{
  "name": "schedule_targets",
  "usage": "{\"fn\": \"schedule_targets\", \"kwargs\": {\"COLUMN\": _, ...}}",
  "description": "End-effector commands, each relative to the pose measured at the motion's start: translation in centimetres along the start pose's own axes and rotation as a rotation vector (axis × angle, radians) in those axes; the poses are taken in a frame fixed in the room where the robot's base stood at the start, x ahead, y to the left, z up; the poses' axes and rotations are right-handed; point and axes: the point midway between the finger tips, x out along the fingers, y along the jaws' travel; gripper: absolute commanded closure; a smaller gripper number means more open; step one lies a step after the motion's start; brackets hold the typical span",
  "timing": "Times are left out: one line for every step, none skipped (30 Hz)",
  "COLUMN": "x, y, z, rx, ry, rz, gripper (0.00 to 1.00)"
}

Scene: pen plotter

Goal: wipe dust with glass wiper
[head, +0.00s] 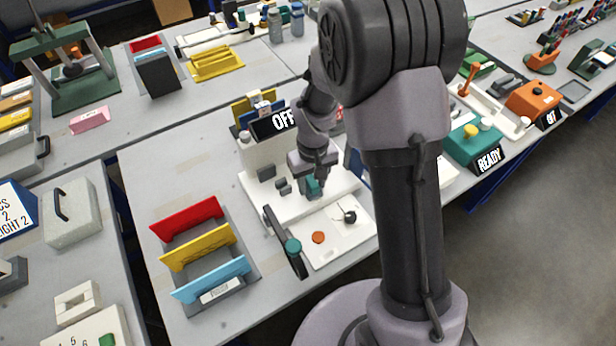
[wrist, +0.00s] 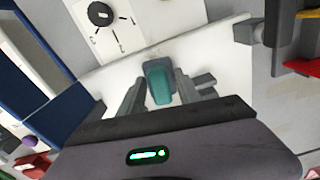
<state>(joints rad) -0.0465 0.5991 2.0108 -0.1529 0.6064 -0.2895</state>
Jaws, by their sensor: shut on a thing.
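My gripper (head: 313,180) is over the white bed of the machine in the middle of the head view. It is shut on a teal-topped piece, which I take to be the glass wiper (wrist: 159,84); in the wrist view it sits between the two dark fingers. In the head view a little of its teal shows at the fingertips. The wiper's lower edge is hidden, so I cannot tell whether it touches the surface. The white bed (wrist: 110,75) shows around the fingers.
A white tray (head: 340,247) in front holds an orange disc (head: 318,237) and a small black round thing (head: 350,216). A dark bar with a teal knob (head: 292,246) stands beside it. A black OFF sign (head: 273,124) stands behind. Red, yellow and blue dividers (head: 200,250) stand at left.

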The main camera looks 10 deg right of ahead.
Motion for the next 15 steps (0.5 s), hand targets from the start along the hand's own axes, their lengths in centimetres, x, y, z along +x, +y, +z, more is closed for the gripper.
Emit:
{"fn": "schedule_targets", "kwargs": {"x": 0.6, "y": 0.0, "z": 1.4, "rx": 0.003, "ry": -0.02, "rz": -0.003, "gripper": 1.0}}
{"fn": "schedule_targets", "kwargs": {"x": 0.6, "y": 0.1, "z": 1.7, "rx": 0.003, "ry": -0.019, "rz": -0.003, "gripper": 1.0}}
{"fn": "schedule_targets", "kwargs": {"x": 0.5, "y": 0.1, "z": 2.2, "rx": 0.004, "ry": -0.02, "rz": -0.003, "gripper": 1.0}}
{"fn": "schedule_targets", "kwargs": {"x": 0.5, "y": 0.2, "z": 2.5, "rx": 0.005, "ry": -0.02, "rz": -0.004, "gripper": 1.0}}
{"fn": "schedule_targets", "kwargs": {"x": 0.5, "y": 0.2, "z": 2.8, "rx": 0.005, "ry": -0.02, "rz": -0.004, "gripper": 1.0}}
{"fn": "schedule_targets", "kwargs": {"x": 0.5, "y": 0.3, "z": 3.1, "rx": 0.004, "ry": -0.02, "rz": -0.003, "gripper": 1.0}}
{"fn": "schedule_targets", "kwargs": {"x": 0.4, "y": 0.3, "z": 3.3, "rx": 0.004, "ry": -0.019, "rz": -0.003, "gripper": 1.0}}
{"fn": "schedule_targets", "kwargs": {"x": 0.4, "y": 0.3, "z": 3.4, "rx": 0.004, "ry": -0.019, "rz": -0.003, "gripper": 1.0}}
{"fn": "schedule_targets", "kwargs": {"x": 0.4, "y": 0.3, "z": 3.5, "rx": 0.004, "ry": -0.019, "rz": -0.003, "gripper": 1.0}}
{"fn": "schedule_targets", "kwargs": {"x": 0.4, "y": 0.3, "z": 3.6, "rx": 0.004, "ry": -0.02, "rz": -0.003, "gripper": 1.0}}
{"fn": "schedule_targets", "kwargs": {"x": 0.4, "y": 0.3, "z": 3.8, "rx": 0.004, "ry": -0.02, "rz": -0.003, "gripper": 1.0}}
{"fn": "schedule_targets", "kwargs": {"x": 0.4, "y": 0.4, "z": 4.2, "rx": 0.004, "ry": -0.021, "rz": -0.004, "gripper": 1.0}}
{"fn": "schedule_targets", "kwargs": {"x": 0.3, "y": 0.5, "z": 4.5, "rx": 0.005, "ry": -0.02, "rz": -0.003, "gripper": 1.0}}
{"fn": "schedule_targets", "kwargs": {"x": 0.3, "y": 0.5, "z": 4.9, "rx": 0.005, "ry": -0.02, "rz": -0.003, "gripper": 1.0}}
{"fn": "schedule_targets", "kwargs": {"x": 0.3, "y": 0.6, "z": 5.3, "rx": 0.004, "ry": -0.019, "rz": -0.003, "gripper": 1.0}}
